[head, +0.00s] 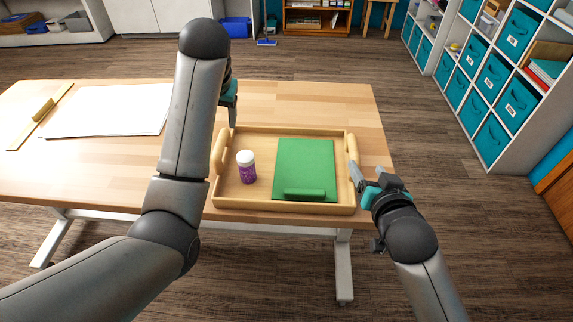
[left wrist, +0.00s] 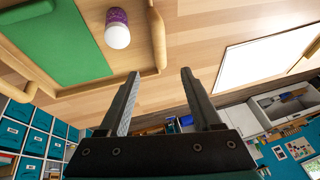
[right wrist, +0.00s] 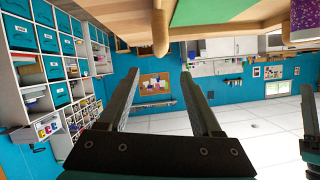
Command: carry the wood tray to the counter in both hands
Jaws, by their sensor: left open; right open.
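The wood tray (head: 257,207) sits on the right end of the wooden table, with a raised handle on its left and right sides. A green mat with a green block (head: 305,160) and a purple jar with a white lid (head: 246,167) are in it. My left gripper (head: 231,105) is near the tray's far left corner, mostly hidden behind my arm; the left wrist view shows its fingers (left wrist: 160,80) open and empty beside the tray's handle (left wrist: 157,38). My right gripper (head: 357,178) is at the right handle (head: 352,150); its fingers (right wrist: 160,85) are open, the handle end (right wrist: 160,38) beyond them.
White paper (head: 112,110) and a wooden strip (head: 42,110) lie on the table's left part. The table (head: 340,100) has bare surface behind the tray. A shelf with teal bins (head: 495,75) stands at the right; the floor between is clear.

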